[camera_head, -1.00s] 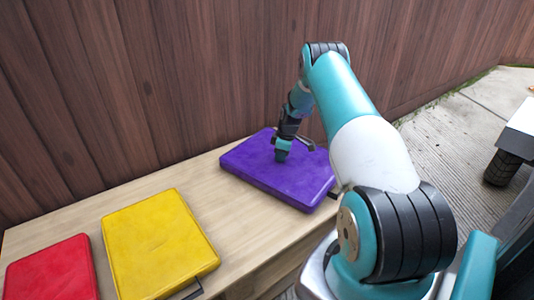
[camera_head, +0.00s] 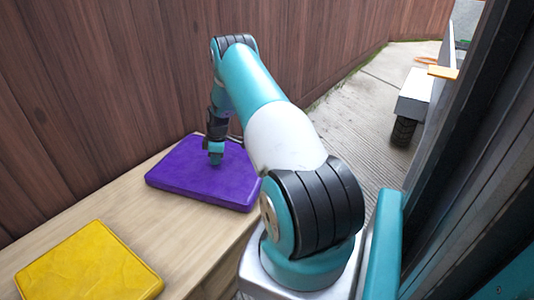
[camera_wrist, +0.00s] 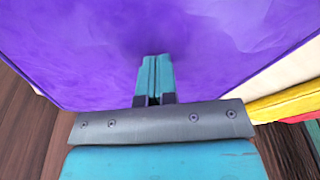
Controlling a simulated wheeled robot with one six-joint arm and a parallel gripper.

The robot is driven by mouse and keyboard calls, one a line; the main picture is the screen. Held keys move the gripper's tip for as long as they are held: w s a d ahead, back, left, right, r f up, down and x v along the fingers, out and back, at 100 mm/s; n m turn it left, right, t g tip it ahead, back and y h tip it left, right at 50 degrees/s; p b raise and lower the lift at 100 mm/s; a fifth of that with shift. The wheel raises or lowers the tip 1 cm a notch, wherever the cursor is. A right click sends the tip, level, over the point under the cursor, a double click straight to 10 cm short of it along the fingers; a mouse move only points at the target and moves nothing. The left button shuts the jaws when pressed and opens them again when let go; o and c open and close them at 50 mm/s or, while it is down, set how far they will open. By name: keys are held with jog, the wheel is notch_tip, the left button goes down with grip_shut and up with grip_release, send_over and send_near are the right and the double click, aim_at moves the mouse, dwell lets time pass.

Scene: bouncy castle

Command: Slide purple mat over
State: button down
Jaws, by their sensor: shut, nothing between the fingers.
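The purple mat (camera_head: 205,184) lies flat at the far end of the wooden bench, close to the wooden wall. It fills most of the wrist view (camera_wrist: 90,50). My gripper (camera_head: 215,160) points down over the mat's far half, its fingertips at or just above the top surface. In the wrist view my gripper (camera_wrist: 155,75) has its teal fingers together with nothing between them. Whether the tips press on the mat is hard to tell.
A yellow mat (camera_head: 88,266) lies on the bench (camera_head: 150,220) nearer to me, with bare wood between it and the purple mat. The wooden wall (camera_head: 90,90) runs along the far side. Paving (camera_head: 345,110) and a wheeled object (camera_head: 412,105) lie to the right.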

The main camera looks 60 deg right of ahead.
jog(key=s+d, duration=0.4)
jog(key=s, duration=0.2)
jog(key=s+d+p, duration=0.1)
jog(key=s+d, duration=0.3)
jog(key=s, duration=0.2)
jog(key=s+d+p, duration=0.1)
jog(key=s+d, duration=0.3)
jog(key=s, duration=0.2)
jog(key=shift+s+r, duration=0.1)
jog(key=shift+s, duration=0.25)
